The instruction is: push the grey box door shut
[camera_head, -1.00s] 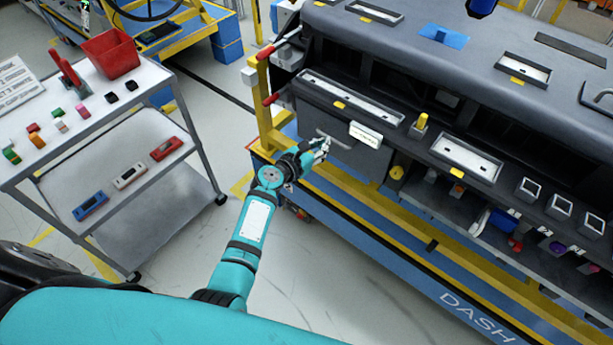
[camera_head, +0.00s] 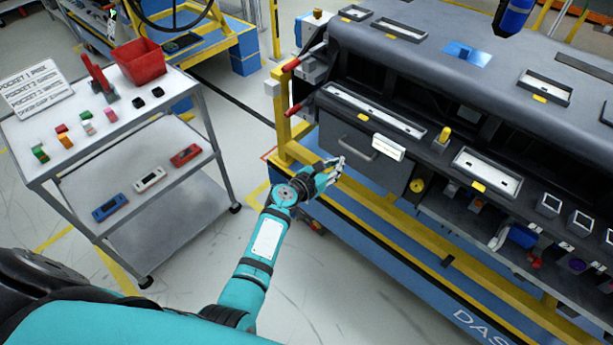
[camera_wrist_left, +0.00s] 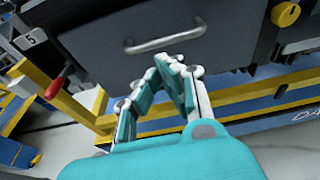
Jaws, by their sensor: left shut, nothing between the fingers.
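The grey box door (camera_head: 338,142) is a flat grey panel with a bar handle (camera_head: 358,148), set in the left front of the dashboard module (camera_head: 430,60). It looks upright and about in line with the module front; I cannot tell if a small gap is left. In the left wrist view the door (camera_wrist_left: 95,45) and handle (camera_wrist_left: 165,40) fill the upper part. My left gripper (camera_head: 338,163) is shut and empty, close to the door's lower part, below and left of the handle. Its fingertips (camera_wrist_left: 177,62) show just below the handle; contact is unclear. My right gripper is out of view.
A yellow and blue frame (camera_head: 350,190) carries the module, with a yellow post (camera_head: 283,120) left of the door. A yellow knob (camera_head: 417,185) sits right of the door. A grey cart (camera_head: 110,140) with a red bin (camera_head: 139,62) stands left. Floor between is clear.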

